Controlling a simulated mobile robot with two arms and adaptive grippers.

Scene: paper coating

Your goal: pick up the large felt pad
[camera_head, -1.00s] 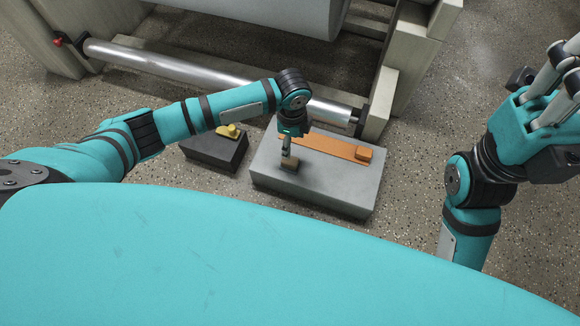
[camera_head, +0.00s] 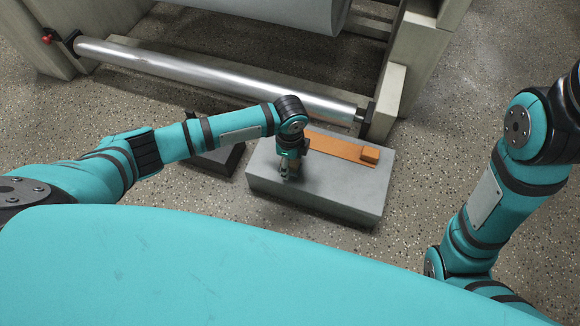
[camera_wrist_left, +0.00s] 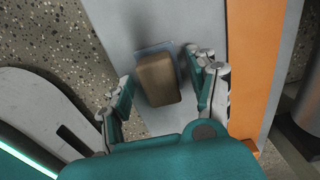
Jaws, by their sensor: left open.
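The felt pad, a brown block with a thin grey-blue layer under it (camera_wrist_left: 158,80), lies on the grey platform (camera_head: 338,192). In the left wrist view my left gripper (camera_wrist_left: 163,68) is open, with one finger on each side of the pad and gaps visible on both sides. In the head view my left gripper (camera_head: 287,172) points down over the platform's left part and largely hides the pad. My right arm shows at the right edge, but its gripper is out of the picture.
An orange strip with a raised block (camera_head: 340,147) lies along the platform's far side. A dark box (camera_head: 215,158) stands left of the platform, partly behind my left arm. A metal roller (camera_head: 215,78) and machine frame (camera_head: 405,75) stand behind. Speckled floor is clear to the right.

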